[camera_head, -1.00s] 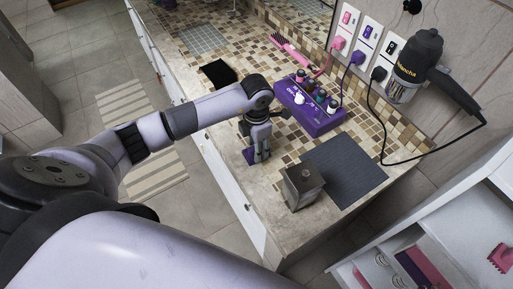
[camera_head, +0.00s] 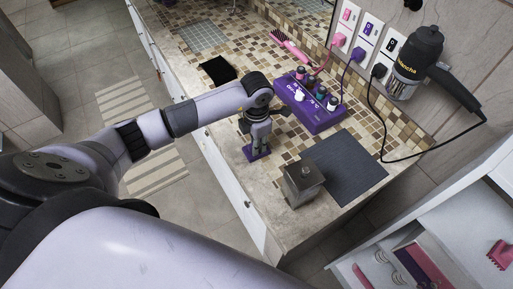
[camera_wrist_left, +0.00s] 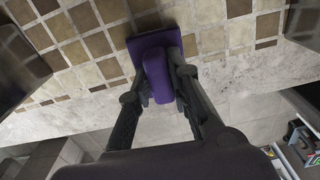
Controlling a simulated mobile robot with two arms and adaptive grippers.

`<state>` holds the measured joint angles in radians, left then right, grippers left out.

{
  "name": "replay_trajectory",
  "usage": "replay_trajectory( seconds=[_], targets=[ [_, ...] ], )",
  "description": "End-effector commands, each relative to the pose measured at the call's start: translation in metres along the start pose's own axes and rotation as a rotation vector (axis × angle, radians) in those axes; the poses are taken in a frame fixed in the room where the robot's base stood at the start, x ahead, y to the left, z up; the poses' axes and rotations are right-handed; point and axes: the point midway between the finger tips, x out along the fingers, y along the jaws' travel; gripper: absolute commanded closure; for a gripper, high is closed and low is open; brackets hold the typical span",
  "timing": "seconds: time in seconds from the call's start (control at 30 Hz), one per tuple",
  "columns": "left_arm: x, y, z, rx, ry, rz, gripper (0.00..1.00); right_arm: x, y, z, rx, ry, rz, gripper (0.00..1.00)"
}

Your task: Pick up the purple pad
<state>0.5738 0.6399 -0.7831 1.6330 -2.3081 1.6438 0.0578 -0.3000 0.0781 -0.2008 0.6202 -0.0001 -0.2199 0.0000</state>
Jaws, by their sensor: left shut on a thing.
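The purple pad (camera_head: 257,154) is at the front edge of the tiled counter, below my left gripper (camera_head: 258,143). In the left wrist view, the pad shows as a dark purple plate (camera_wrist_left: 150,42) with a lighter purple grip. My left gripper (camera_wrist_left: 159,76) is shut on that grip, one finger on each side. The fingers hide part of the pad. I cannot tell whether the pad touches the counter or is slightly above it. My right gripper is not in view.
A purple box with bottles (camera_head: 312,113) stands behind the gripper. A grey metal canister (camera_head: 303,183) and a dark mat (camera_head: 347,168) are to the right. A black cloth (camera_head: 218,70) lies to the left. A hair dryer (camera_head: 420,55) hangs on the wall.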

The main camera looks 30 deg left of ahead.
Motion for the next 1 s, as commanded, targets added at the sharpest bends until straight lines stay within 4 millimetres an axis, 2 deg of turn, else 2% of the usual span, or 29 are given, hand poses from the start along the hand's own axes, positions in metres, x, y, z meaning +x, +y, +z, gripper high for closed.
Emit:
replay_trajectory(
  seconds=[0.37,0.57,0.67,1.0],
  targets=[
    [-0.004,0.001,0.001,0.0,-0.001,0.001,1.0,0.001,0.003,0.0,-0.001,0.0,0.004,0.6],
    [-0.024,0.001,0.001,0.001,-0.005,0.003,1.0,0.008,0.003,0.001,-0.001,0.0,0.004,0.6],
    [-0.044,0.001,0.002,0.001,-0.007,0.005,1.0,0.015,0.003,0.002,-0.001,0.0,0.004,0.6],
    [-0.147,0.001,0.001,0.001,-0.008,0.007,1.0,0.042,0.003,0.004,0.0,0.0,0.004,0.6]
  ],
)
